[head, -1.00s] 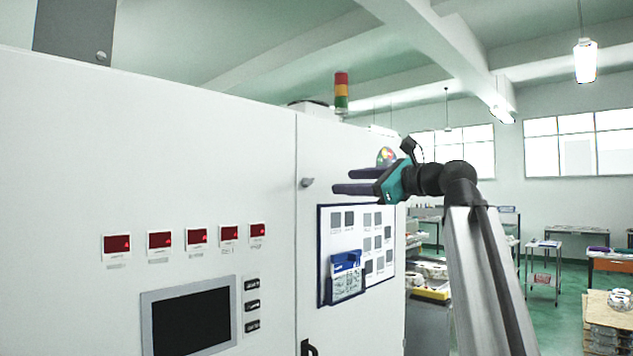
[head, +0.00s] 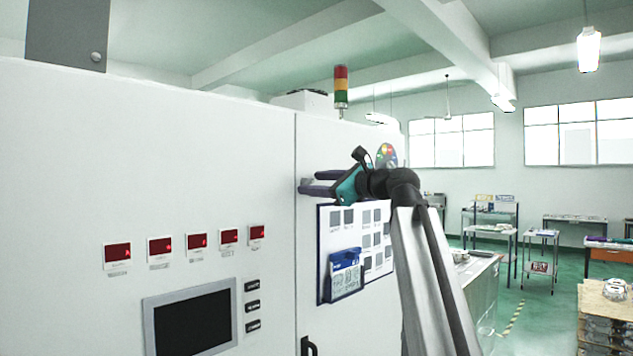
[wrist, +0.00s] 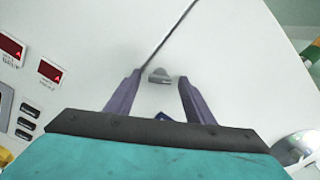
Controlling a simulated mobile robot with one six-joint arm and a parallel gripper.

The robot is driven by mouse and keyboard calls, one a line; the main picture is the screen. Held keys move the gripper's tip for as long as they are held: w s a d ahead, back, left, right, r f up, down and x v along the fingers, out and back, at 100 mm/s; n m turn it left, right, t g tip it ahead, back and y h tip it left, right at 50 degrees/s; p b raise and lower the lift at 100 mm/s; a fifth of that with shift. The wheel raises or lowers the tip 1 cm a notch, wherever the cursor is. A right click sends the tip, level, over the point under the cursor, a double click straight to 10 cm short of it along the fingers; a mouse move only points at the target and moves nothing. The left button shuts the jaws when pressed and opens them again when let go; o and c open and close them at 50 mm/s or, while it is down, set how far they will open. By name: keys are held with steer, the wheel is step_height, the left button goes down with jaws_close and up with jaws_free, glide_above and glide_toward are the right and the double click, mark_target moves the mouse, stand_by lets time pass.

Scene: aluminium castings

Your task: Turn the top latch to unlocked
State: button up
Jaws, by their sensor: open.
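The top latch (wrist: 159,76) is a small grey knob on the white cabinet door, close to the door seam. In the wrist view it lies between the two purple fingertips of my gripper (wrist: 160,82), with a gap on each side; the right fingertip is the nearer one. The latch looks roughly crosswise in that view. In the head view my open gripper (head: 310,183) is at the latch (head: 304,182), and the fingers partly hide it. I cannot tell how deep the fingers reach around it.
A white sheet board (head: 331,290) with a blue holder (head: 344,272) is on the door below my gripper. A black handle (head: 308,346) is lower on the door. A screen (head: 192,322) and red displays (head: 197,244) are left of the seam. A signal tower (head: 341,87) stands above.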

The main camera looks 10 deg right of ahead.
steer(key=c, duration=1)
steer(key=shift+c, duration=0.2)
steer(key=shift+n+b, duration=0.3)
steer(key=shift+b, duration=0.05)
steer(key=n+b, duration=0.4)
steer(key=n, duration=0.1)
steer(key=shift+w+f, duration=0.1)
steer(key=shift+f, duration=0.1)
steer(key=n+b, duration=0.3)
steer(key=n, duration=0.1)
steer(key=shift+b, duration=0.4)
steer(key=shift+r+n+b, duration=0.15)
steer(key=shift+n+b, duration=0.55)
steer(key=shift+n, duration=0.5)
